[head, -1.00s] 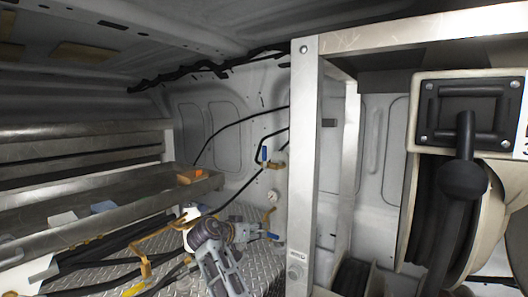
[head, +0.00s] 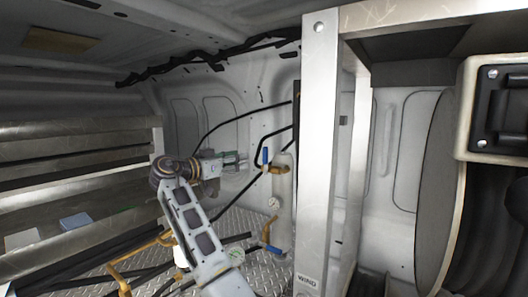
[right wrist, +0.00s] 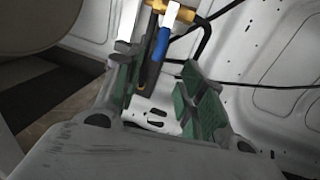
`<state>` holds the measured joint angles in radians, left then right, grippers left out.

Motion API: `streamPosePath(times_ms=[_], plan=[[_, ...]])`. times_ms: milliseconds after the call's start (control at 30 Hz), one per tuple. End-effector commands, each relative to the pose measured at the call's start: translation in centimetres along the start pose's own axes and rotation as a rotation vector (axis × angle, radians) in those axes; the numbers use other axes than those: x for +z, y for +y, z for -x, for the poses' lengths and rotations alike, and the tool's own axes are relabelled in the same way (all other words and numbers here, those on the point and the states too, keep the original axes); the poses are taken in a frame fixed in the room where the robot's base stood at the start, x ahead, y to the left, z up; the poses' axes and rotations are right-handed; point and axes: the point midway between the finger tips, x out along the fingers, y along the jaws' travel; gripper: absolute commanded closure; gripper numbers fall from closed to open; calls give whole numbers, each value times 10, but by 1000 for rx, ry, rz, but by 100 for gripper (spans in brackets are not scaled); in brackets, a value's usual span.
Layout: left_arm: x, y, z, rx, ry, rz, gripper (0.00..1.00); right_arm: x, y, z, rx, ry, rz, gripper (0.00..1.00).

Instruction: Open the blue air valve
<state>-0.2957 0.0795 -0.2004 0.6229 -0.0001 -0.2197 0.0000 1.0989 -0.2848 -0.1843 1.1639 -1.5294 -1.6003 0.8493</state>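The blue valve handle (head: 265,156) stands upright on a brass fitting (head: 272,170), on a pale cylinder by the back wall. A second blue handle (head: 272,249) sits lower, near the floor. My right gripper (head: 243,160) is just left of the upper handle, pointing at it, with a small gap. In the right wrist view, my open right gripper (right wrist: 158,85) has green-padded fingers apart with nothing gripped. The blue handle (right wrist: 160,44) shows between and beyond the fingertips, below the brass fitting (right wrist: 172,9). My left gripper is not in view.
A metal frame post (head: 317,160) stands close to the right of the valve. A large reel (head: 440,190) is farther right. Metal shelves (head: 80,150) line the left. Black hoses (head: 230,122) run along the wall. The treadplate floor (head: 225,222) lies below.

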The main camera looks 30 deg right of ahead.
Motion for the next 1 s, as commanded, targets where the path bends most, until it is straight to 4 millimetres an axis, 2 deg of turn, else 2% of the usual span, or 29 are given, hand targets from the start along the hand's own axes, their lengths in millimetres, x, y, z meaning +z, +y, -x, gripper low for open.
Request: streamPosePath(times_ms=[167,633,833,1000], plan=[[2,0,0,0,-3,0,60,-8,0,3,5,13,-11,60],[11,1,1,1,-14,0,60,-9,0,0,6,13,-10,60],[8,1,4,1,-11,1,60,-9,1,-13,7,12,-10,60],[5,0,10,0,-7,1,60,-10,1,-33,7,13,-9,60]])
